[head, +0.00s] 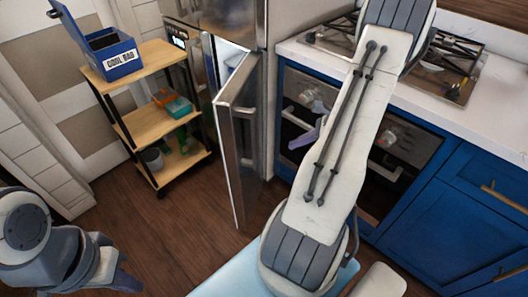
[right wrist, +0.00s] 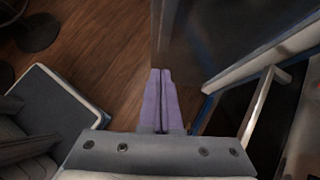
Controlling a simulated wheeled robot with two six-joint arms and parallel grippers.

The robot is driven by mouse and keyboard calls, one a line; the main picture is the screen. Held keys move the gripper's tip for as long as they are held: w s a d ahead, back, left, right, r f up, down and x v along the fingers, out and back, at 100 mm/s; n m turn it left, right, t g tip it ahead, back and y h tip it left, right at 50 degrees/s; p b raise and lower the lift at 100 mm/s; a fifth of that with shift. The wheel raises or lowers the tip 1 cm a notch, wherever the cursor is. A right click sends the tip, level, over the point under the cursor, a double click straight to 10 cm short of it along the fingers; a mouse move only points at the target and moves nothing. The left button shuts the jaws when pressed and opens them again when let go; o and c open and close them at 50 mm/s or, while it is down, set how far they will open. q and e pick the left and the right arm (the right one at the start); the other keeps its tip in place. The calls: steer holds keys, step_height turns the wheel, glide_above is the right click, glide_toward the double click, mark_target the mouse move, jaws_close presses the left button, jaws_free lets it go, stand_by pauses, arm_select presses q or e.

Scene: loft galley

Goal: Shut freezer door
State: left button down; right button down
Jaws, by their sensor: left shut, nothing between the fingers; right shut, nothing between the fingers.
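The freezer door (head: 238,140) stands open in the head view, swung out from the steel fridge-freezer (head: 230,20), with a bar handle on its right face. A pale, lit interior shows in the gap behind it. My right gripper (head: 293,146) is shut and empty, right of the door and in front of the oven; they look apart. In the right wrist view its purple fingers (right wrist: 162,76) are together, beside a dark reflective panel I cannot identify for sure. My left gripper (head: 128,284) is shut and empty at the lower left, far from the door.
A wooden shelf cart (head: 134,65) with a blue cool bag (head: 112,58) on top stands left of the door. The oven (head: 375,150), blue cabinets (head: 440,220) and countertop (head: 490,120) line the right. Wood floor (head: 165,225) lies clear left of the door.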

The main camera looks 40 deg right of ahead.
mark_target(255, 154)
steer(key=shift+w+a+r+b+x, duration=0.15)
steer(key=shift+w+a+r+x, duration=0.15)
steer(key=shift+x, duration=1.65)
steer(key=shift+w+a+r+b+x, duration=0.15)
steer(key=shift+w+r+x, duration=0.2)
steer(key=shift+x, duration=1.65)
steer(key=shift+w+a+r+b+x, duration=0.2)
steer(key=shift+r+x, duration=0.2)
steer(key=shift+x, duration=1.55)
